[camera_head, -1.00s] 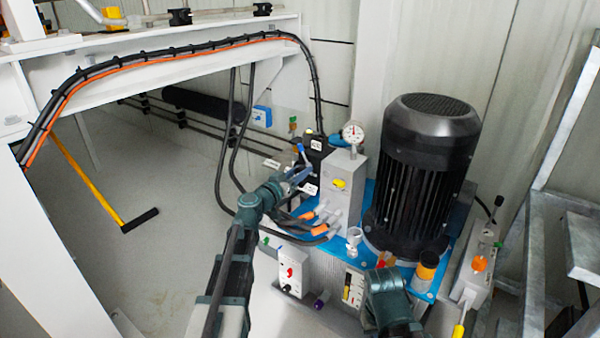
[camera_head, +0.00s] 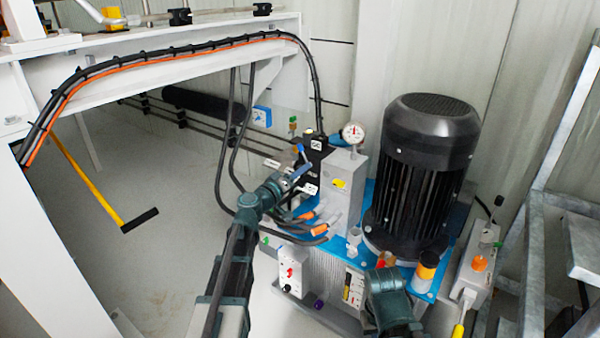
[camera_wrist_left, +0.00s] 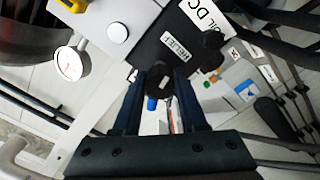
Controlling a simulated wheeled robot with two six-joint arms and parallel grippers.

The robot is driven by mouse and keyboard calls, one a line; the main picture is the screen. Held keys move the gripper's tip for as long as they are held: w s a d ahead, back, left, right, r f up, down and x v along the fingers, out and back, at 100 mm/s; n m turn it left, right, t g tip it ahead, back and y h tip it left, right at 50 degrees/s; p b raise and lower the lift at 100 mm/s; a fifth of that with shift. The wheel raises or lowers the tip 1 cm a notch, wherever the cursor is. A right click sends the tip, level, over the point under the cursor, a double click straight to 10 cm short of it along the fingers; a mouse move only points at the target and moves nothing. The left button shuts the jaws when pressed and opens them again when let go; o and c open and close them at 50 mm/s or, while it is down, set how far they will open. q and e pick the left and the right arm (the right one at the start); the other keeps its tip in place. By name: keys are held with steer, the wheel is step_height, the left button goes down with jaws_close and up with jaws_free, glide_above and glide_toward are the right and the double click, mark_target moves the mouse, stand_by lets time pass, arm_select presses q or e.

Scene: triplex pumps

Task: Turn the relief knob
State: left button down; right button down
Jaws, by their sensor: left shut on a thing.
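The relief knob (camera_wrist_left: 159,81) is a small black round knob in the left wrist view, beside a white label reading RELIEF (camera_wrist_left: 181,42) on a black block. In the head view my left gripper (camera_head: 297,180) reaches the front of the block, where the knob itself is too small to make out. My right arm shows at the lower right; its gripper is not visible.
A pressure gauge (camera_head: 353,133) stands on the grey manifold (camera_head: 342,185). The large black motor (camera_head: 421,170) is to its right. Hoses with orange ends (camera_head: 314,231) run just below my left gripper. A second black knob (camera_wrist_left: 212,41) sits near the relief label.

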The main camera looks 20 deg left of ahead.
arm_select(q)
steer(key=n, duration=0.5)
steer(key=shift+n, duration=0.3)
stand_by(0.5)
steer(key=shift+c, duration=2.2)
jaws_free()
steer(key=shift+s, duration=0.1)
steer(key=v, duration=1.3)
steer(key=shift+s+a, duration=0.15)
steer(key=shift+s, duration=0.15)
